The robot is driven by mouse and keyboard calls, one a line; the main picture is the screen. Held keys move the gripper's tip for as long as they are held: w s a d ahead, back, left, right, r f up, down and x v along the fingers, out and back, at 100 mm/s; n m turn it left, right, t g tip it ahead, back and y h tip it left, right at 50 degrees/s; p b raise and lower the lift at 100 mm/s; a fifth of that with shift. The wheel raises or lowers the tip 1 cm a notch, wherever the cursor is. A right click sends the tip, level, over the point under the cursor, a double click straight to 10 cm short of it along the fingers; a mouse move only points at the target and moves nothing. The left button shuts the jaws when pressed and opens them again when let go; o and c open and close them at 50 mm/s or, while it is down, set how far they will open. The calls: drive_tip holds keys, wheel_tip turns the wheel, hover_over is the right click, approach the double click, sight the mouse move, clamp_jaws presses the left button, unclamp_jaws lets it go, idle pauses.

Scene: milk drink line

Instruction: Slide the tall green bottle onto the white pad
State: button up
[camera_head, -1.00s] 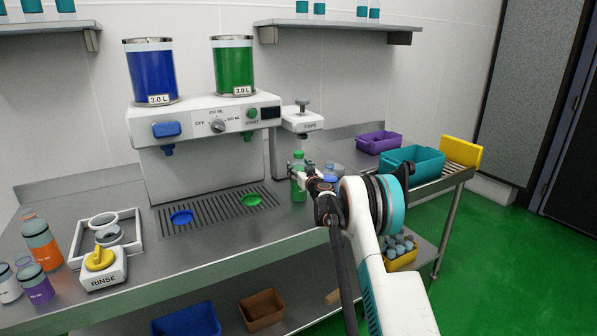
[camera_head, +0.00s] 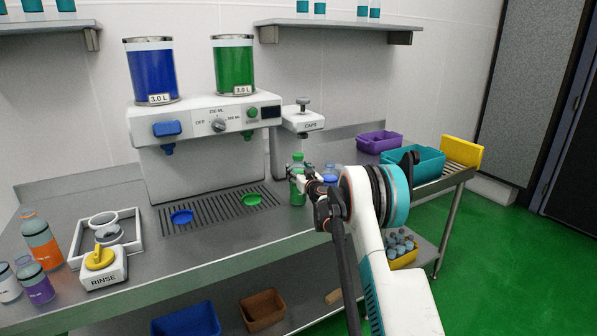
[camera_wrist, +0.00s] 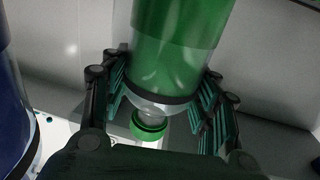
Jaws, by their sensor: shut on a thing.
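A tall green bottle (camera_head: 297,190) with a green cap stands upright on the steel counter, just right of the drip grate. My gripper (camera_head: 304,175) is shut around its upper part from the right. In the wrist view the bottle (camera_wrist: 180,45) appears cap-down between the two fingers (camera_wrist: 163,85), its green cap near the picture's bottom. I cannot make out a white pad in either view; my arm and the bottle hide part of the counter there.
A blue bottle (camera_head: 330,170) stands close to the right of my gripper. The white CAPS press (camera_head: 303,122) is behind the green bottle. The grate (camera_head: 216,212) holds blue and green discs. Teal (camera_head: 425,170) and purple (camera_head: 372,143) bins stand further right.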

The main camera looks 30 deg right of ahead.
sight(298, 155)
idle(0.3)
drive_tip(key=o, duration=1.6)
wheel_tip(298, 155, up, 10)
drive_tip(key=shift+f, duration=0.25)
drive_tip(key=shift+s+r, duration=0.2)
drive_tip(key=shift+s, duration=0.1)
drive_tip(key=s, duration=0.6)
drive_tip(key=shift+s+a+b, duration=0.2)
drive_tip(key=shift+a+b, duration=0.15)
